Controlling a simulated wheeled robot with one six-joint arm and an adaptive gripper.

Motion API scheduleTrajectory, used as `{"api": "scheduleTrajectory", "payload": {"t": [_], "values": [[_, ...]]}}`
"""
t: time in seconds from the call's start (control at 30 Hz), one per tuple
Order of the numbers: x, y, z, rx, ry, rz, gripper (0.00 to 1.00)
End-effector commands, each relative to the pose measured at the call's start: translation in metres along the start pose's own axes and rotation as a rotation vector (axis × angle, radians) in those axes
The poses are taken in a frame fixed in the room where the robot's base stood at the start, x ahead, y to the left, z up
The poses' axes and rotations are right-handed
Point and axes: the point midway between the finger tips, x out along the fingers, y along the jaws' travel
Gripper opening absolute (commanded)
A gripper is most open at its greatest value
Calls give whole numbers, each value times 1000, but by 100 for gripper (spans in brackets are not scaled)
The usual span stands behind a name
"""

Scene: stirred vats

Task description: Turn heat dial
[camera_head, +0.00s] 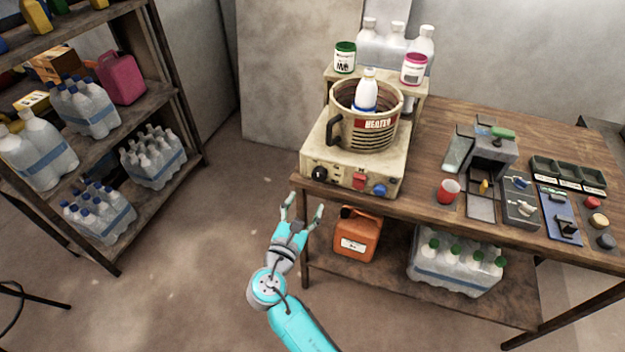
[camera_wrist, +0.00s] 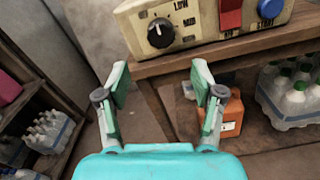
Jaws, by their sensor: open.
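The heat dial (camera_head: 319,174) is a round black knob at the left of the front panel of a cream heater unit (camera_head: 340,180). In the wrist view the dial (camera_wrist: 160,33) has a white pointer mark, with LOW, MED and another partly readable label beside it. My gripper (camera_head: 304,207) is open and empty, in front of and below the dial, apart from it. In the wrist view my gripper (camera_wrist: 159,80) shows its two fingers spread, with the dial above and beyond the gap between them.
A red switch (camera_head: 358,181) and a blue knob (camera_head: 379,189) share the panel. A vat (camera_head: 352,132) holding a white bottle (camera_head: 365,92) sits on the heater. Below the wooden table (camera_head: 430,200) stands an orange canister (camera_head: 358,236). Floor left of the table is clear.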

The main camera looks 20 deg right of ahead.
Motion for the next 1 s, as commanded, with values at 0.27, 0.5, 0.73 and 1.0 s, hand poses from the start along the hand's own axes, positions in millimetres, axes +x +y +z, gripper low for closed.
{"api": "scheduleTrajectory", "payload": {"t": [0.27, 0.5, 0.73, 1.0], "values": [[49, -2, 0, 2, 0, -4, 67], [83, -1, 0, 2, 0, -2, 67], [96, -1, -1, 2, 2, 0, 67], [96, -1, -1, 2, 2, 1, 65]]}}
